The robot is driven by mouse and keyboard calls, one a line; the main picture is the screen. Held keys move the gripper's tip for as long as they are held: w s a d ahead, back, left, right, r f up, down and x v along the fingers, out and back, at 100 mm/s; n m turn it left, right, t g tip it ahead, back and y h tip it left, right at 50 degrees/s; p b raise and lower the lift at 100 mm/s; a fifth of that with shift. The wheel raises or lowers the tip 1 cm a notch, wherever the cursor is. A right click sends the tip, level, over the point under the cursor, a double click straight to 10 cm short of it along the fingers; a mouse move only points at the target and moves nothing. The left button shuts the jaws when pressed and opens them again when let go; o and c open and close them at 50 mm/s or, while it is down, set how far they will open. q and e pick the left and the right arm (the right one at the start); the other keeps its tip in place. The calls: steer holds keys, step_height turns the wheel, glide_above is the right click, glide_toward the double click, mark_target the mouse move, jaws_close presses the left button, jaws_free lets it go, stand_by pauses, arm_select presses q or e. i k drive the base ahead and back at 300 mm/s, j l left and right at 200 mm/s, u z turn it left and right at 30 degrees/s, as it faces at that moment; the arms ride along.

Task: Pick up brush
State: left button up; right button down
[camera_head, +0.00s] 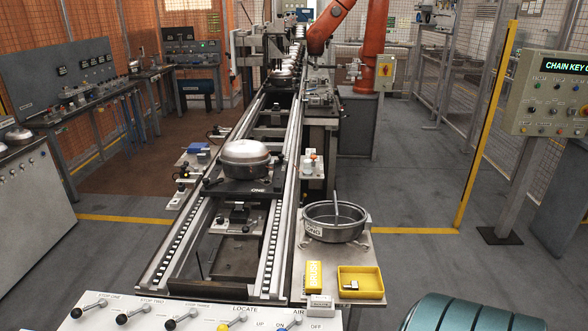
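A round dark metal pan (334,231) stands on a small light side table to the right of the conveyor. A thin light-coloured handle (337,207) stands up out of the pan. It looks like a brush handle; its lower end is hidden inside the pan. A yellow box (313,276) with dark, hard-to-read lettering is in front of the pan. Neither of my grippers is in view.
A yellow tray (361,295) holding a small item and a white labelled block (320,305) are near the pan. A silver-domed compressor (245,152) rests on the conveyor. A lever panel (190,318) spans the front. A yellow post (487,125) stands right; open floor lies between.

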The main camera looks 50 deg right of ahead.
mark_target(314, 282)
steer(key=z, duration=1.75)
